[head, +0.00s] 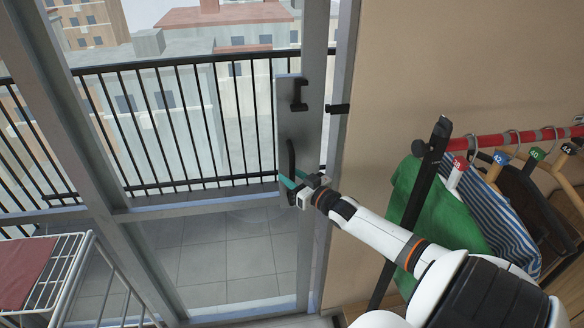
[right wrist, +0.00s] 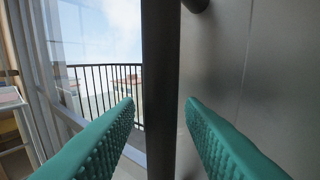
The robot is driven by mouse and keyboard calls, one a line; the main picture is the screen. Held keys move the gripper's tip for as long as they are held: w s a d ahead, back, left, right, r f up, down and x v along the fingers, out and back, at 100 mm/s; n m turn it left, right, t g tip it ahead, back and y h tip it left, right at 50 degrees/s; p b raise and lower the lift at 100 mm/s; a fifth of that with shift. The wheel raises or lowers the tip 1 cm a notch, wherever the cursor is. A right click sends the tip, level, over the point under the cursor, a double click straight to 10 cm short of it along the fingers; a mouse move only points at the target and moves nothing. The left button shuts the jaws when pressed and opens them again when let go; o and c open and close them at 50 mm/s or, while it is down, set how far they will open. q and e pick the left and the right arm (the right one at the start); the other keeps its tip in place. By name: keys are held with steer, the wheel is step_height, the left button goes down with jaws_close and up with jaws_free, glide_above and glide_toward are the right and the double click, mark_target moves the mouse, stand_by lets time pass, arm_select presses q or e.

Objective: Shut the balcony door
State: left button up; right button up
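The balcony door (head: 313,60) is a grey-framed door with glass. A grey plate on it carries a black vertical bar handle (head: 291,158) and a black fitting (head: 298,93) above that. A narrow gap shows between the door's right edge and the grey frame (head: 340,140) at the wall. My right gripper (head: 288,182) is at the lower part of the handle. In the right wrist view its teal fingers (right wrist: 160,125) are open, one on each side of the dark bar (right wrist: 160,60), apart from it. My left gripper is not in view.
A clothes rack with a red rail (head: 490,140) and hanging garments (head: 435,205) stands at right, close to my right arm. A white drying rack (head: 75,265) with a dark red cloth (head: 25,270) is at lower left. Balcony railing (head: 215,120) lies beyond the glass.

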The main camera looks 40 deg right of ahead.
steer(key=shift+s+r+p, duration=0.1)
steer(key=shift+s+p, duration=0.25)
steer(key=shift+s, duration=0.05)
steer(key=s+p, duration=0.6)
steer(key=s, duration=0.5)
